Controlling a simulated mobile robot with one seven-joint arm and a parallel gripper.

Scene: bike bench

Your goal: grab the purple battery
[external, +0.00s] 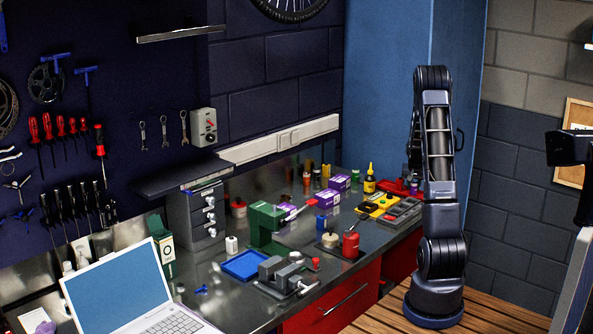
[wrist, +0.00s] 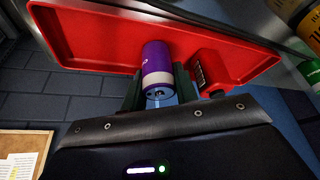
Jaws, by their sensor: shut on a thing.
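The purple battery (wrist: 155,62) is a purple cylinder with a pale band. In the wrist view it stands out between the two dark fingers of my gripper (wrist: 158,90). The fingers are shut on its sides. Behind it is a red tray (wrist: 85,35), which also shows in the external view (external: 391,187) at the far right end of the bench. I cannot tell whether the battery touches the tray. In the external view my arm hides most of the gripper.
A red block-shaped item (wrist: 209,72) is close beside the right finger. A yellow item (wrist: 307,22) and a green one (wrist: 311,72) are at the right edge of the wrist view. Purple boxes (external: 340,182) and a yellow bottle (external: 369,183) stand on the crowded bench.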

